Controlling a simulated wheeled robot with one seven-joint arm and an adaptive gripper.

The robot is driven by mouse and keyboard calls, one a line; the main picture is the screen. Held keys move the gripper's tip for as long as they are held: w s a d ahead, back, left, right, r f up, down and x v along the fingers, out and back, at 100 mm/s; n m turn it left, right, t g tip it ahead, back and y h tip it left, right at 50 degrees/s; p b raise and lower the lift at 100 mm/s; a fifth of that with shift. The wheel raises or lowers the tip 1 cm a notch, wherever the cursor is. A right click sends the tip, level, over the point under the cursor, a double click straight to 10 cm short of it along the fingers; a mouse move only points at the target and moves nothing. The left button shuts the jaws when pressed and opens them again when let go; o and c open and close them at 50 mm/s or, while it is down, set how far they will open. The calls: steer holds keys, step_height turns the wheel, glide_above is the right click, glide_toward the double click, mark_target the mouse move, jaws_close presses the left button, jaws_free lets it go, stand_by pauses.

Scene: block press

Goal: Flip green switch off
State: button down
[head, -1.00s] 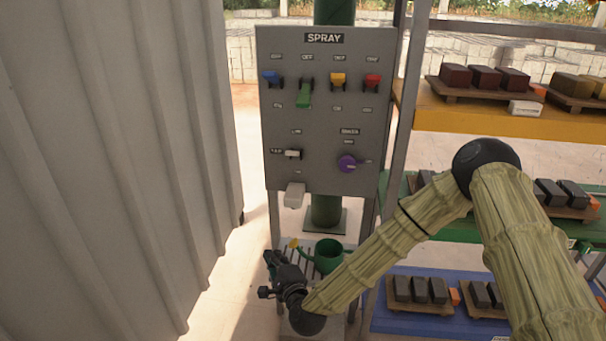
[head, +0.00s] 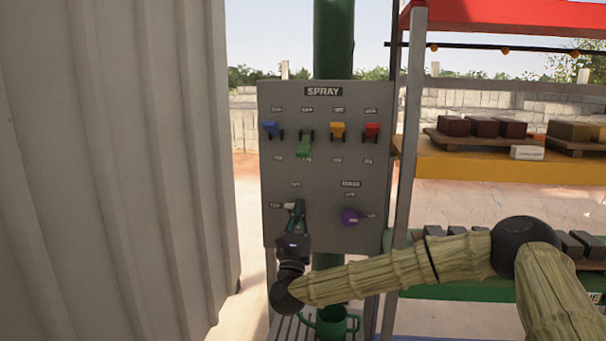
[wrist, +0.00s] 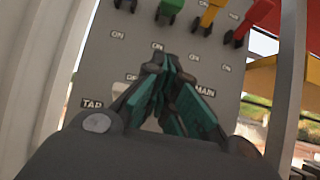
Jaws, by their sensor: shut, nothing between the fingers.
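The green switch (head: 304,145) is on the grey SPRAY panel (head: 330,180), in the upper row between the blue switch (head: 271,129) and the yellow switch (head: 338,130). Its lever hangs lower than its neighbours' levers. In the wrist view the green switch (wrist: 171,8) shows at the top edge, partly cut off. My gripper (head: 299,203) is in front of the lower left of the panel, below the green switch and apart from it. In the wrist view its teal fingers (wrist: 158,64) are shut and empty, pointing up toward the switch row. My gripper hides most of the tap switch.
A red switch (head: 371,131) ends the upper row. A purple knob (head: 349,216) sits right of my gripper. A corrugated wall (head: 120,170) stands at left, and shelves with blocks (head: 485,167) at right.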

mark_target(304, 146)
steer(key=w+r+p, duration=0.2)
steer(key=w+r, duration=0.4)
steer(key=r, duration=0.3)
steer(key=shift+w+d+r, duration=0.15)
steer(key=shift+d+r, duration=0.2)
steer(key=shift+d, duration=0.1)
steer(key=shift+a, duration=0.1)
stand_by(0.5)
